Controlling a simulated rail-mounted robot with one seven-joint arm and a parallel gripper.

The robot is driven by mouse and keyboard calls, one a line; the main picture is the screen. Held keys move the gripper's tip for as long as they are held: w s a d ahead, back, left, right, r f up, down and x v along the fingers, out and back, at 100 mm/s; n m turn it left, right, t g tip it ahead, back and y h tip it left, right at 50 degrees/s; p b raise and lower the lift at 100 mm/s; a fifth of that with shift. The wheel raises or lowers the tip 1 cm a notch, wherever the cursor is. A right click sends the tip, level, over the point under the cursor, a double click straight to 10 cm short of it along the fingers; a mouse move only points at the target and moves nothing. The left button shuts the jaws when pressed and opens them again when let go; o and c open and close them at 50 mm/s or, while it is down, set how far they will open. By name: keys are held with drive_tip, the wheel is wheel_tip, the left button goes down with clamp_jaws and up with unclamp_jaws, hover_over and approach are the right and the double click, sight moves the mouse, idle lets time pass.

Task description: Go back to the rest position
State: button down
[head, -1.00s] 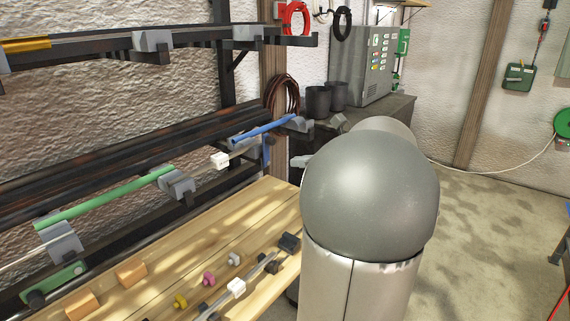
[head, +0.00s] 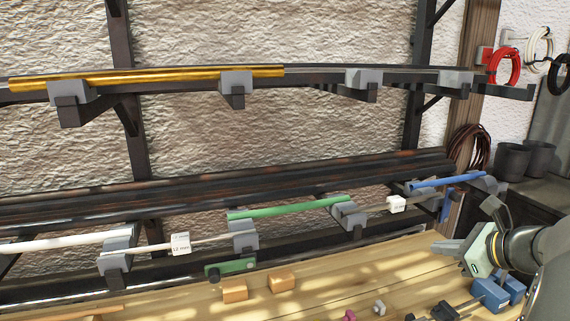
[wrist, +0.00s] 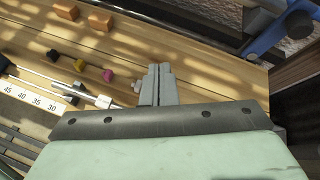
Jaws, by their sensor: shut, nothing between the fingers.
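My gripper (head: 440,247) is at the right of the head view, above the right end of the wooden bench. Its grey fingers point left and its pale green body joins my dark and grey wrist. In the wrist view my gripper (wrist: 157,72) has its two fingers side by side with nothing between them. The fingers appear above the bench, to the right of a yellow knob (wrist: 79,65) and a magenta knob (wrist: 108,75). How high they are above the bench is hard to tell.
A wall rack holds a gold lath (head: 160,77) above, with green (head: 290,208), blue (head: 447,181) and white (head: 60,243) laths below. Open air lies before the rack.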

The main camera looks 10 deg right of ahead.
drive_tip(key=s+a+f+n+g+y, duration=0.1)
drive_tip(key=s+a+f+n+g, duration=0.25)
drive_tip(key=a+n, duration=0.4)
drive_tip(key=s+a+f+n+g, duration=0.2)
drive_tip(key=a+f+n+g, duration=0.25)
drive_tip(key=a, duration=0.65)
drive_tip(key=s+a+f+n+g+h, duration=0.1)
drive_tip(key=s+a+f+n+h, duration=0.1)
drive_tip(key=s+n, duration=0.4)
drive_tip(key=s+a+f+n+g+h, duration=0.1)
drive_tip(key=s+a+f+n+h, duration=0.2)
drive_tip(key=n, duration=0.7)
drive_tip(key=s+a+f, duration=0.2)
drive_tip(key=s, duration=0.1)
drive_tip(key=shift+g, duration=0.3)
